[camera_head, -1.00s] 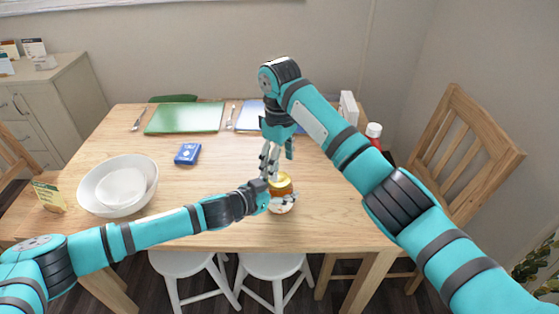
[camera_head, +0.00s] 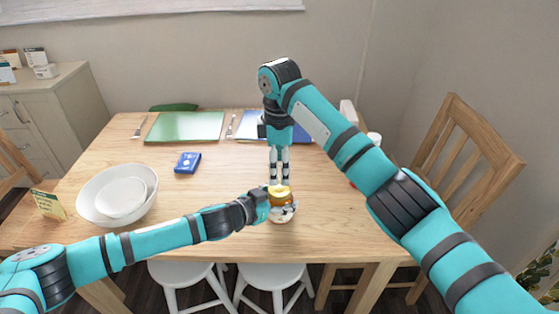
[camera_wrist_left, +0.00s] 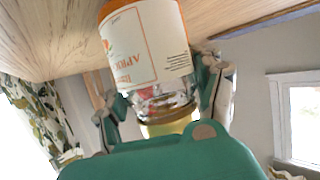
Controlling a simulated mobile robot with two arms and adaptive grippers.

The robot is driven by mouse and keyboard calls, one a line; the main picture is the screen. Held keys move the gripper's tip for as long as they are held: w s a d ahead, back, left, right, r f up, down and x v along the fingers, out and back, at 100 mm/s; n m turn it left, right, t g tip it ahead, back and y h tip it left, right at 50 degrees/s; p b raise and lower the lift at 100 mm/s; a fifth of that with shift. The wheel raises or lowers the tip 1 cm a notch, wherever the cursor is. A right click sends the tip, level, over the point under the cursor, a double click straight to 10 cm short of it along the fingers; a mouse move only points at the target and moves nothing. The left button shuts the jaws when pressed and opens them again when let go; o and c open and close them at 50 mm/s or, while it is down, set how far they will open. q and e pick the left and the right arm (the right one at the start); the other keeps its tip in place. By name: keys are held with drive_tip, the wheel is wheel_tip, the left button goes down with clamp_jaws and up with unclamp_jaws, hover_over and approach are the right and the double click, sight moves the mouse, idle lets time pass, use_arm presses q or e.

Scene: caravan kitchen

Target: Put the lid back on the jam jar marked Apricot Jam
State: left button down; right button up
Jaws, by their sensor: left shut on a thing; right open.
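The jam jar (camera_head: 284,204) stands near the front edge of the table, with a white and orange label. In the left wrist view the jar (camera_wrist_left: 145,45) appears upside down, and its label reads "APRICOT". My left gripper (camera_head: 277,211) is shut on the jar from the left; its fingers flank the glass in the wrist view. A gold lid (camera_head: 279,190) shows at the jar's mouth, also yellowish in the wrist view (camera_wrist_left: 168,128). Whether it is seated fully I cannot tell. My right gripper (camera_head: 279,181) is open, pointing straight down at the lid, fingertips at or just above it.
White nested bowls (camera_head: 119,192) stand at the left, with a small card box (camera_head: 48,204) beside them. A blue card pack (camera_head: 187,163) lies mid-table. A green mat (camera_head: 185,127) and a blue mat (camera_head: 250,125) lie at the back. White stools (camera_head: 275,276) stand in front.

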sight(279, 189)
wheel_tip(279, 189, down, 7)
idle(0.3)
drive_tip(key=c, duration=1.1)
drive_tip(key=shift+o, duration=0.2)
drive_tip(key=m, duration=0.5)
drive_tip(key=shift+m, duration=0.3)
drive_tip(key=m, duration=0.4)
drive_tip(key=o, duration=1.3)
